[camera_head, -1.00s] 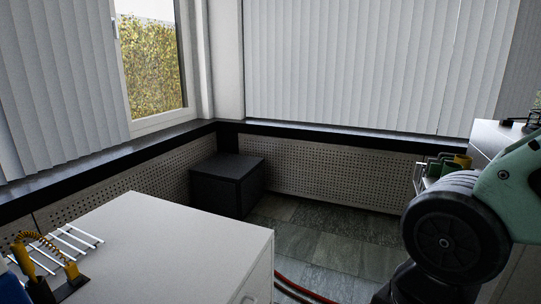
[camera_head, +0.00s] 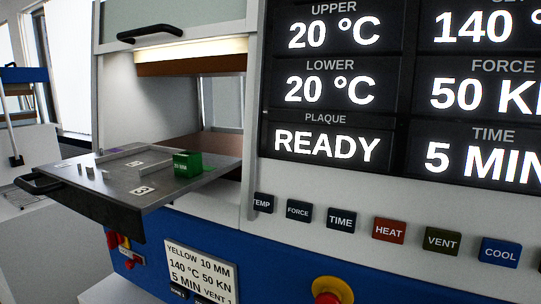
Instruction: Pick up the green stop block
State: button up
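The green stop block (camera_head: 187,164) sits upright on the right part of a grey metal tray (camera_head: 110,165), near the press opening. Small white lettering shows on its front face. The tray is pulled out of the press on the left and has a black handle (camera_head: 38,185) at its left end. My gripper is not in view, and nothing touches the block.
The press's raised guard with a black handle (camera_head: 150,34) hangs above the opening. A display panel (camera_head: 330,90) reads READY. Below it are a row of buttons (camera_head: 388,230), a red knob on yellow (camera_head: 331,291) and a label card (camera_head: 200,271).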

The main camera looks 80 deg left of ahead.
aim_at(188, 164)
jog(key=u, duration=2.75)
jog(key=k+j+z, duration=0.1)
jog(key=j+z, duration=0.2)
